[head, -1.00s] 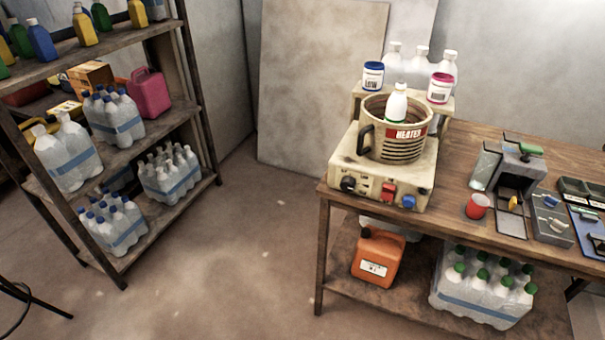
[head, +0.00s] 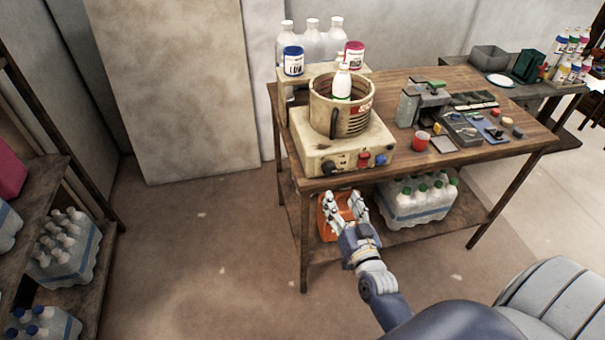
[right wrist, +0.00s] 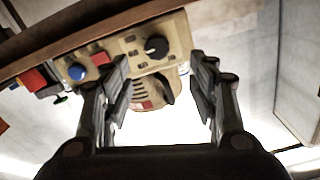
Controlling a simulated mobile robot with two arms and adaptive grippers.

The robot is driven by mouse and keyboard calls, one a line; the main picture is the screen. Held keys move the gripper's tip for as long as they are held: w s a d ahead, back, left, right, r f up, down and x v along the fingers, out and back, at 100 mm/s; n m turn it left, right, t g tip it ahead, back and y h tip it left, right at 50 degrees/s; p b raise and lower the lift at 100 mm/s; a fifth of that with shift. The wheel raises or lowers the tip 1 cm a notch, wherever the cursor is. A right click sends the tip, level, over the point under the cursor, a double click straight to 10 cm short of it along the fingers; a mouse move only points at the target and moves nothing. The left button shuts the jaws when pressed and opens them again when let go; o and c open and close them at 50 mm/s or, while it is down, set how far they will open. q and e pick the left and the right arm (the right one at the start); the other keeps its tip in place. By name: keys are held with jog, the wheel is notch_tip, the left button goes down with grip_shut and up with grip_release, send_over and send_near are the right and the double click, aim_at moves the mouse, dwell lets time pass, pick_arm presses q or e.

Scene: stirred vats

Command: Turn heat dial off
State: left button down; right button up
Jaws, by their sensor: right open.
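The heater unit (head: 345,143) is a cream box at the left front corner of the wooden table. A black heat dial (head: 328,167) sits on its front, left of a red switch (head: 363,159) and a blue knob (head: 381,159). In the right wrist view, which is upside down, the black dial (right wrist: 157,47) shows between the fingers, farther off. My right gripper (head: 343,203) is open and empty, in front of and below the dial, apart from it; its open fingers show in the right wrist view (right wrist: 161,70). My left gripper is out of view.
A pot (head: 340,105) with a white bottle (head: 343,82) stands on the heater. The table edge (head: 425,164) lies close above my right gripper. An orange canister (head: 326,222) and a bottle pack (head: 417,203) are on the lower shelf. Floor at left is clear.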

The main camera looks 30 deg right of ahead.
aim_at(331, 171)
jog(key=x, duration=0.5)
jog(key=p+x, duration=0.1)
jog(key=x, duration=0.4)
jog(key=shift+w+d, duration=0.3)
jog(key=shift+w, duration=0.05)
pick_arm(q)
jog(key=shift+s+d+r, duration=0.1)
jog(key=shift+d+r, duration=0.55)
pick_arm(e)
jog(key=c, duration=1.1)
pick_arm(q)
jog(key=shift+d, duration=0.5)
pick_arm(e)
jog(key=shift+o, duration=0.2)
